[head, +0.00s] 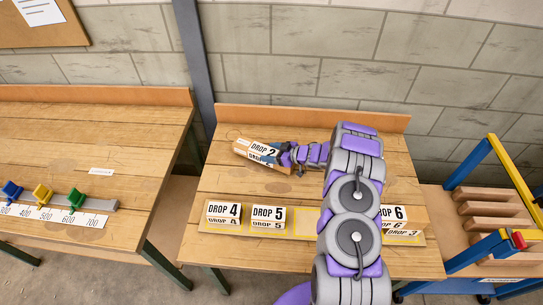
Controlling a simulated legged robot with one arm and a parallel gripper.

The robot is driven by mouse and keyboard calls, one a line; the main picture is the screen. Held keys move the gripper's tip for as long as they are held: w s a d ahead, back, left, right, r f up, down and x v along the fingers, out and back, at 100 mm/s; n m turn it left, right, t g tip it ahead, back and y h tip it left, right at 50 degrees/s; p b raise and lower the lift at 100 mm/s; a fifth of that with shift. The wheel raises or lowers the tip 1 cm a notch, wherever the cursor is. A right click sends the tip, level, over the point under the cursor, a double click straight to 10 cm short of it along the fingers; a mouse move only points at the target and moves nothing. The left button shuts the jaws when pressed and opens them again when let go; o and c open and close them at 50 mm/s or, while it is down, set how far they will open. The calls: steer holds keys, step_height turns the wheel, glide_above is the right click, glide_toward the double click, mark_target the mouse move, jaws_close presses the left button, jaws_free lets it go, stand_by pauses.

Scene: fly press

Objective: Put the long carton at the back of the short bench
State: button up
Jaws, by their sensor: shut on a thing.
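The long carton (257,150) is brown with a white label reading "DROP 2". It is at the back left of the short bench (225,178), a little in front of its raised back edge. My gripper (283,155) is shut on the right end of the carton, with my arm reaching in from the front right. I cannot tell whether the carton rests on the bench top or is slightly above it. Part of its right end is hidden by the gripper.
Cartons labelled DROP 4 (223,213), DROP 5 (269,218) and DROP 6 (393,218) stand along the front strip. An empty yellow-outlined spot (304,222) is beside DROP 5. A longer bench (80,140) stands left, a blue-yellow rack (495,235) right.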

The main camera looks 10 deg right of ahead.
steer(key=shift+w+d+f, duration=0.1)
steer(key=shift+d+f, duration=0.1)
steer(key=shift+f, duration=0.55)
steer(key=shift+a, duration=0.15)
steer(key=o, duration=1.5)
steer(key=shift+a, duration=0.1)
